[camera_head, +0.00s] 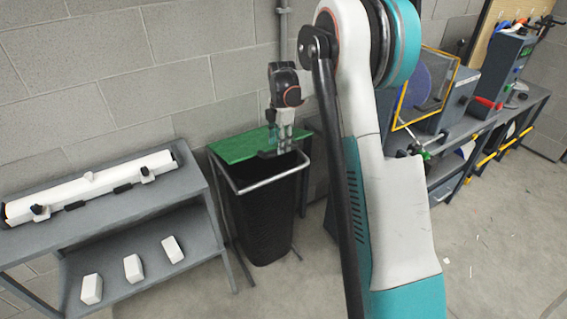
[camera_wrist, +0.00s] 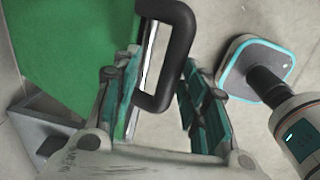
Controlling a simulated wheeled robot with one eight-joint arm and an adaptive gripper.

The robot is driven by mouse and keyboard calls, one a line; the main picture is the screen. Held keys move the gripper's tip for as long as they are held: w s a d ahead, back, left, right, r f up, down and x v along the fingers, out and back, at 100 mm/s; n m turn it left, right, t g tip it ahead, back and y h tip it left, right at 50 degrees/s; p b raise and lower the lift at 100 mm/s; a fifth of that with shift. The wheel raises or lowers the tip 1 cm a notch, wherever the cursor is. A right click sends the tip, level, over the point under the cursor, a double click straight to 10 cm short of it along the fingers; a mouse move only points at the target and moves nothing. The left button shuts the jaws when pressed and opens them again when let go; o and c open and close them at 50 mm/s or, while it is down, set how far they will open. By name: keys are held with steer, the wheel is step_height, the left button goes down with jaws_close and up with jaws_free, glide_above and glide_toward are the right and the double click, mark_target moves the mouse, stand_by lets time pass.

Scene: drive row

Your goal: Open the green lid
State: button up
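The green lid (camera_head: 240,146) sits at the top of a black bin (camera_head: 265,215) by the wall and looks roughly flat. It fills the upper left of the wrist view (camera_wrist: 70,45). A black handle (camera_wrist: 181,50) sticks out from the lid's edge. My gripper (camera_head: 282,146) is at the lid's front right edge, over the handle. In the wrist view my gripper (camera_wrist: 163,62) is open, with part of the handle between its two fingers. A gap shows on the right finger's side; contact on the left side is unclear.
A metal frame (camera_head: 270,182) surrounds the bin top. A grey shelf unit (camera_head: 110,215) with white blocks stands left. A workbench with a yellow-framed guard (camera_head: 425,88) stands right.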

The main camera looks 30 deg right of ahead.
steer(key=f, duration=0.1)
steer(key=s+f+b, duration=0.1)
steer(key=f, duration=0.1)
steer(key=s+f+b, duration=0.1)
steer(key=f, duration=0.1)
steer(key=shift+s+f, duration=0.2)
stand_by(0.3)
